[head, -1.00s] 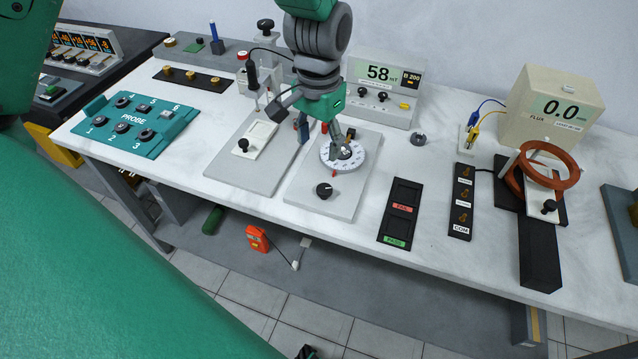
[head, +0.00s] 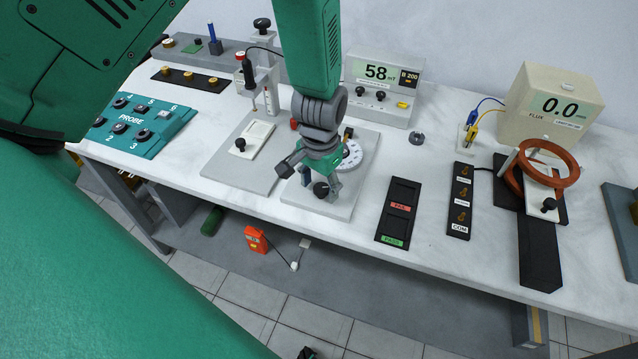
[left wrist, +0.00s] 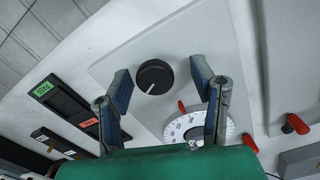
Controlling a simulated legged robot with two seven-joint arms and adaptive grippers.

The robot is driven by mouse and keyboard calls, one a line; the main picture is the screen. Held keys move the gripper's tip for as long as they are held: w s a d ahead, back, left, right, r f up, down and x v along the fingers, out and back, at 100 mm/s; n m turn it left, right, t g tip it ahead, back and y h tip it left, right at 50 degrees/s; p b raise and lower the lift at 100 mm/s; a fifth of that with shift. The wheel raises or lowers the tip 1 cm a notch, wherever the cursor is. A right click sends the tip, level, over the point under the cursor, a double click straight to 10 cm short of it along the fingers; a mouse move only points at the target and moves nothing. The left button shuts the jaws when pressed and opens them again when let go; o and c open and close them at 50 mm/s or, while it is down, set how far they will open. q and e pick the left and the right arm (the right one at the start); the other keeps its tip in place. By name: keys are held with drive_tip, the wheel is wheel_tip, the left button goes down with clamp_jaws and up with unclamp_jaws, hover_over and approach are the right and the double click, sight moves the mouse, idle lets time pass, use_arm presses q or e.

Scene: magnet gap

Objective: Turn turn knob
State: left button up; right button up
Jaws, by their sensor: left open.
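The turn knob (head: 321,190) is a round black knob with a white pointer line on a light grey plate (head: 339,205). In the left wrist view the knob (left wrist: 155,77) lies between and a little beyond the two blue fingertips, with no visible contact. My left gripper (head: 325,184) is above the knob, open and empty; its fingers also show in the left wrist view (left wrist: 161,82). A white graduated dial (head: 352,155) is beside the knob, partly hidden by my gripper in the head view. My right gripper is not in view.
A black PASS/FAIL tray (head: 400,212) and a COM strip (head: 460,200) lie to the right. A red post (left wrist: 247,142) stands near the dial. A meter reading 58 (head: 380,85) is behind. A coil stand (head: 545,170) is further right. Table between is clear.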

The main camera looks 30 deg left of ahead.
use_arm(q)
drive_tip(key=shift+d+r, duration=0.1)
drive_tip(key=shift+d, duration=0.25)
drive_tip(key=shift+c, duration=1.1)
drive_tip(key=shift+d, duration=0.25)
drive_tip(key=c, duration=0.9)
drive_tip(key=shift+a, duration=0.35)
drive_tip(key=shift+c, duration=0.2)
drive_tip(key=shift+a+m+p, duration=0.15)
drive_tip(key=shift+m+p, duration=0.25)
drive_tip(key=shift+p, duration=0.05)
drive_tip(key=shift+r+m+p, duration=0.1)
drive_tip(key=shift+m+p, duration=0.25)
drive_tip(key=shift+m, duration=0.15)
drive_tip(key=shift+d+m, duration=0.2)
drive_tip(key=shift+m, duration=0.2)
drive_tip(key=o, duration=1.2)
drive_tip(key=shift+a, duration=0.15)
drive_tip(key=shift+c, duration=0.2)
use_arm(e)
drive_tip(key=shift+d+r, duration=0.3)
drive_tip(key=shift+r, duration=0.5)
